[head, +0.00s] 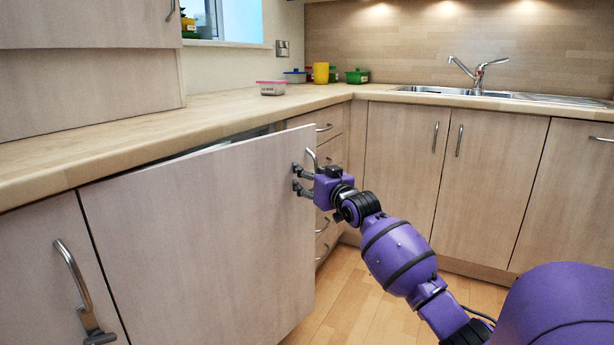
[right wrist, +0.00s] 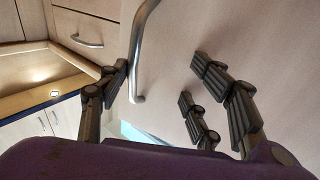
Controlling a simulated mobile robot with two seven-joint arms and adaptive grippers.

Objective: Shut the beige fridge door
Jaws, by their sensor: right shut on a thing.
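The beige fridge door (head: 200,235) is a wood-look panel under the counter, standing ajar. Its left edge is near the cabinet front and its right edge swings out into the room. A dark gap shows above it, under the worktop. My right gripper (head: 303,179) is at the door's upper right edge, shut on its curved metal handle (head: 312,159). In the right wrist view the handle (right wrist: 141,50) runs between my spread fingers, close to the left one, with the door face (right wrist: 230,40) behind.
The worktop (head: 60,160) runs above the door, with small tubs and a yellow cup (head: 321,73) in the corner. Drawers (head: 328,150) stand behind the door's free edge. A sink (head: 470,92) is at the back right. Wooden floor (head: 350,310) is clear.

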